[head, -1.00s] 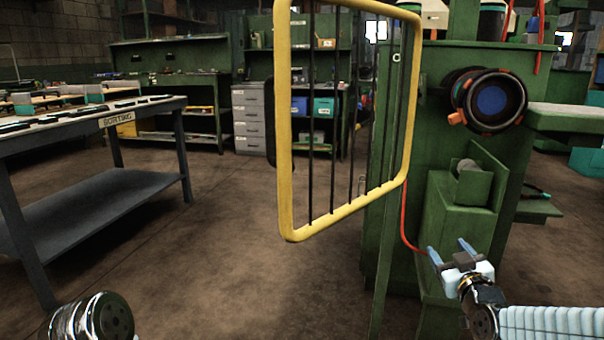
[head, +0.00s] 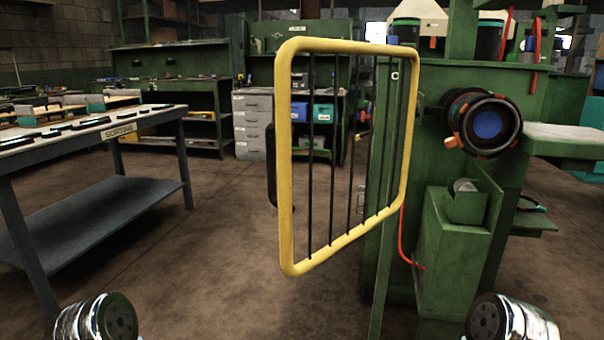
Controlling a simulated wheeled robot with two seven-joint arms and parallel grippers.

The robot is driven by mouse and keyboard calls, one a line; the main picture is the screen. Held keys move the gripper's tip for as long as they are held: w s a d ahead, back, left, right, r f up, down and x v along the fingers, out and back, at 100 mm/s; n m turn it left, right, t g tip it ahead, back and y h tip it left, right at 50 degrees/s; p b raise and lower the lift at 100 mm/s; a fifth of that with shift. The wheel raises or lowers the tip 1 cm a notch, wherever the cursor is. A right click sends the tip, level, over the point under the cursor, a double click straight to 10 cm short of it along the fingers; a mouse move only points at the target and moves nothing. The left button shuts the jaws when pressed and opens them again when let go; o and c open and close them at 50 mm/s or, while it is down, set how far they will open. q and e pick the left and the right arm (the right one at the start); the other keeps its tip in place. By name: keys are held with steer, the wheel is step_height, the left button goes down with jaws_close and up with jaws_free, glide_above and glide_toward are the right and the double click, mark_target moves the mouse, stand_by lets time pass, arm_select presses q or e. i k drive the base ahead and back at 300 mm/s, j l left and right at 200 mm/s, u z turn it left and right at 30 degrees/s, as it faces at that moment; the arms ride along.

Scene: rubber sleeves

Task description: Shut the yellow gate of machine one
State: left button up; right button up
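The yellow gate (head: 286,160) stands open in the middle of the head view. It is a rounded yellow frame with thin dark vertical bars, and it juts out from the green machine (head: 425,130) on its right. A dark handle-like part (head: 272,165) shows behind the gate's left edge. The machine has a round dark chuck with a blue centre (head: 487,124) and orange jaws. Neither gripper shows. Only silvery links of my arms are in view at the bottom left and bottom right, both apart from the gate.
A sorting table (head: 90,140) with dark parts on top stands at the left. Grey drawers (head: 253,125) and green shelving stand at the back. A red hose (head: 403,240) hangs beside the machine. The floor (head: 200,265) between table and gate is clear.

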mark_target(283, 127)
steer(key=i+j+z, duration=0.25)
steer(key=z, duration=0.15)
steer(key=i+j+z, duration=0.15)
steer(key=j+z, duration=0.25)
steer(key=i+j+z, duration=0.15)
steer(key=j+z, duration=1)
steer(key=i+j, duration=0.05)
steer(key=j, duration=0.05)
